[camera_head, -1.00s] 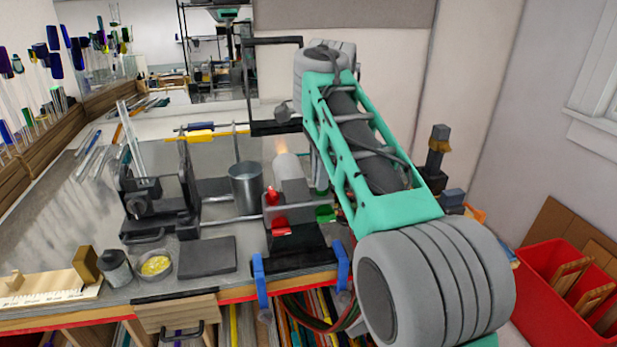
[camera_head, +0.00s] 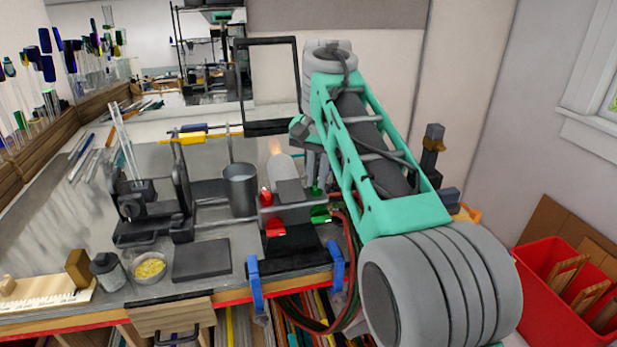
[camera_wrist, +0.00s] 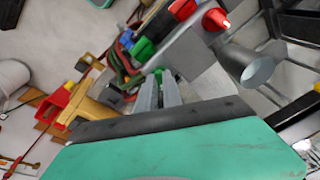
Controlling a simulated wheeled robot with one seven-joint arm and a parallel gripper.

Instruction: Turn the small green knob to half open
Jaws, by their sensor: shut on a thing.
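The small green knob (camera_head: 316,190) sits on the right side of the bench burner (camera_head: 289,192), above a larger green knob (camera_head: 320,214). My gripper (camera_head: 314,178) reaches down to the small green knob from above. In the wrist view, my gripper's fingers (camera_wrist: 160,88) are shut on the small green knob (camera_wrist: 157,73), which shows only in part at their tips. The larger green knob (camera_wrist: 143,49) is just beyond. How far the small knob is turned cannot be told.
A small red knob (camera_head: 266,196) and a larger red knob (camera_head: 274,228) are on the burner's left. An orange flame (camera_head: 276,147) shows behind it. A metal cup (camera_head: 240,188) stands to the left. Hoses (camera_head: 350,245) hang at the right, and a black frame (camera_head: 297,80) stands behind.

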